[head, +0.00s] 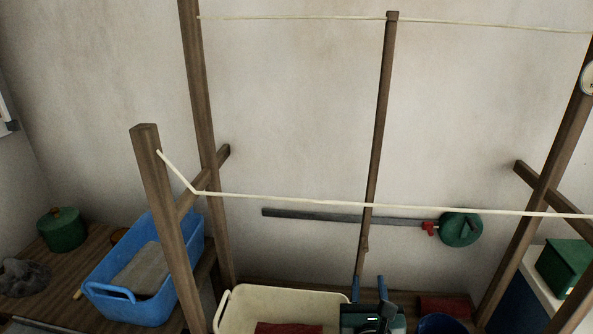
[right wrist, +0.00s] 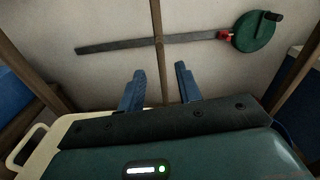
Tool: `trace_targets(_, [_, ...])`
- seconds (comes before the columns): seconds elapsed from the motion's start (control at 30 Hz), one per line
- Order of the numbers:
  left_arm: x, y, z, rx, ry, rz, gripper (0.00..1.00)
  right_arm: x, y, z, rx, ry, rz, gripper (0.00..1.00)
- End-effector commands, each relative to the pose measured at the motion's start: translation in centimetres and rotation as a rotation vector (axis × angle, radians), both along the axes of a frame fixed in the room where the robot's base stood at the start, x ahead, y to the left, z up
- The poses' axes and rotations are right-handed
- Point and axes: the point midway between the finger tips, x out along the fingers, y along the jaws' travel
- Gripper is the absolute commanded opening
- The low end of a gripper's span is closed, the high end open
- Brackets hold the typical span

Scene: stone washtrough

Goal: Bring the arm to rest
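My right gripper (head: 368,287) shows at the bottom of the head view, pointing toward the wall, beside the cream tub. In the right wrist view its two blue fingers (right wrist: 160,85) stand apart with nothing between them. A thin wooden post shows beyond the gap. My left gripper is not in the head view.
A cream tub (head: 228,311) holds red cloth (head: 288,328). A blue basin (head: 138,308) with grey cloth stands on a wooden table (head: 32,278) at left. Wooden posts (head: 163,215) and cords (head: 330,203) cross the space. A green box (head: 565,262) stands right.

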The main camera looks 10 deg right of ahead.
Motion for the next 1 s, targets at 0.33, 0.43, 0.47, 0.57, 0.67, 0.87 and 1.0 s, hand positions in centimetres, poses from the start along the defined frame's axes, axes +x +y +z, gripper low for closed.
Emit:
trace_targets(0.33, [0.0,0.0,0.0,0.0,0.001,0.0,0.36,-10.0,-3.9,-6.4,1.353,0.047,-0.599,0.34])
trace_targets(0.43, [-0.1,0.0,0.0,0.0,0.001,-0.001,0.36,-13.7,-3.9,-7.7,1.696,0.011,-0.857,0.34])
trace_targets(0.47, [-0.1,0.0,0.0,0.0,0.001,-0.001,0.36,-14.7,-3.8,-8.0,1.778,-0.001,-0.931,0.34])
trace_targets(0.57, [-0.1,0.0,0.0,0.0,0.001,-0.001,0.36,-17.6,-3.3,-8.5,1.994,-0.05,-1.154,0.34])
trace_targets(0.67, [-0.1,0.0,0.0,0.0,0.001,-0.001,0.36,-20.1,-2.7,-8.6,2.149,-0.102,-1.356,0.34])
trace_targets(0.87, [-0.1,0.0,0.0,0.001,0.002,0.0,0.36,-24.4,-1.5,-8.2,2.351,-0.227,-1.747,0.34])
trace_targets(1.0, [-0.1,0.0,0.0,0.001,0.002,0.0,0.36,-23.1,-0.5,-9.5,2.446,-0.207,-1.687,0.34])
